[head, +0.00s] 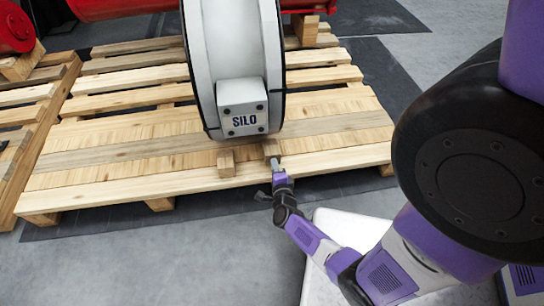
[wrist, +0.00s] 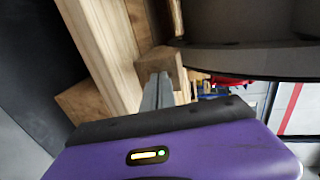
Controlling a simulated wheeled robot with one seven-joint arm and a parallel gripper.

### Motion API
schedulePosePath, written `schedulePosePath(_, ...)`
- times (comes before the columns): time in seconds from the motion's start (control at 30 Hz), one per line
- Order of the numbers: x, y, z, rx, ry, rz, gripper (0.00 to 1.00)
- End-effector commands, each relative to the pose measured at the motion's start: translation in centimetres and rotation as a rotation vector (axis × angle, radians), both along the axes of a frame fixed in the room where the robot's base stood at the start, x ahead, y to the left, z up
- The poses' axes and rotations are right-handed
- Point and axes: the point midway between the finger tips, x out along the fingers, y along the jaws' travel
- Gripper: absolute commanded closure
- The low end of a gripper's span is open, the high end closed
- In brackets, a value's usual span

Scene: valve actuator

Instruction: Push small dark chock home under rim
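The small darker wooden chock (head: 271,148) sits on the pallet at the right of the white round body's lower rim (head: 210,128). My gripper (head: 276,165) is just in front of it, on the near side. In the wrist view the gripper's grey fingers (wrist: 157,92) lie together, with their tips at the brown chock (wrist: 163,63); whether they touch it is hard to tell. The dark rim (wrist: 250,58) curves right beside the chock. The chock's far side is hidden, so I cannot tell how far it reaches under the rim.
The slatted wooden pallet (head: 110,180) carries both. Grey floor (head: 150,260) is open in front. Red parts (head: 125,8) lie behind.

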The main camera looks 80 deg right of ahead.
Motion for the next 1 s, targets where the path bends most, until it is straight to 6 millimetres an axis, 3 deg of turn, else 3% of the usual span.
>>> schedulePosePath(1.0, 1.1, -2.6, 0.0, -0.001, 0.000, 0.000, 1.00)
